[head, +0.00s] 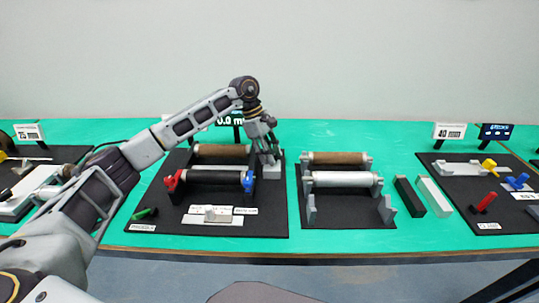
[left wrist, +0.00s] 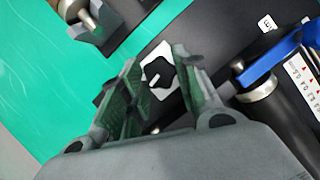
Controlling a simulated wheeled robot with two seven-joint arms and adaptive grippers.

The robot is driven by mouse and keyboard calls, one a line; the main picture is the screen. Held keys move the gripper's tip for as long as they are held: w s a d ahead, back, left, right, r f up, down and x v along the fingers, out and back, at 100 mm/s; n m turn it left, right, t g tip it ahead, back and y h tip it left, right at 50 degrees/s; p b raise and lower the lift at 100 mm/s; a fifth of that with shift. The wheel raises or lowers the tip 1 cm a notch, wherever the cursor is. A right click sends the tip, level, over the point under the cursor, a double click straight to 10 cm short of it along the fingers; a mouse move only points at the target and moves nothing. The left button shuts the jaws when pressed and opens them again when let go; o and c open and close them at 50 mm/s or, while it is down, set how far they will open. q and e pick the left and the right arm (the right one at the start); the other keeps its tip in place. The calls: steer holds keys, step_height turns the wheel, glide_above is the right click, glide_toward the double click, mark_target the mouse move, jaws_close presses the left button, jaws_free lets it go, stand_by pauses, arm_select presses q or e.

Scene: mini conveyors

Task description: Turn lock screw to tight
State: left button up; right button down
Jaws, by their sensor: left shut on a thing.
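The lock screw is a black star-shaped knob (left wrist: 160,73) on a white plate in the left wrist view, with a light pin at its centre. My left gripper (left wrist: 158,85) has one finger on each side of the knob and is shut on it. In the head view my left gripper (head: 268,157) points down at the right rear of the left mini conveyor's black base (head: 265,222). The knob is hidden behind the fingers there. My right gripper is not in view.
The left conveyor has a brown roller (head: 222,151), a black roller (head: 212,177), a red clamp (head: 172,181) and a blue clamp (head: 247,182) close to my gripper. A second roller stand (head: 345,218) is to the right. Green table (head: 400,135) is clear behind it.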

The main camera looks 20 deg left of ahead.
arm_select(q)
steer(key=shift+w+m+g, duration=0.1)
steer(key=shift+m+g, duration=0.3)
steer(key=shift+m, duration=0.6)
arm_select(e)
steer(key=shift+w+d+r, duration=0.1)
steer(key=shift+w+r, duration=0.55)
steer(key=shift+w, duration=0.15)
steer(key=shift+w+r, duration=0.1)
arm_select(q)
steer(key=o, duration=1)
steer(key=shift+w+a+r, duration=0.1)
steer(key=shift+a+r, duration=0.1)
steer(key=shift+r, duration=0.4)
steer(key=v, duration=1)
steer(key=shift+r, duration=0.4)
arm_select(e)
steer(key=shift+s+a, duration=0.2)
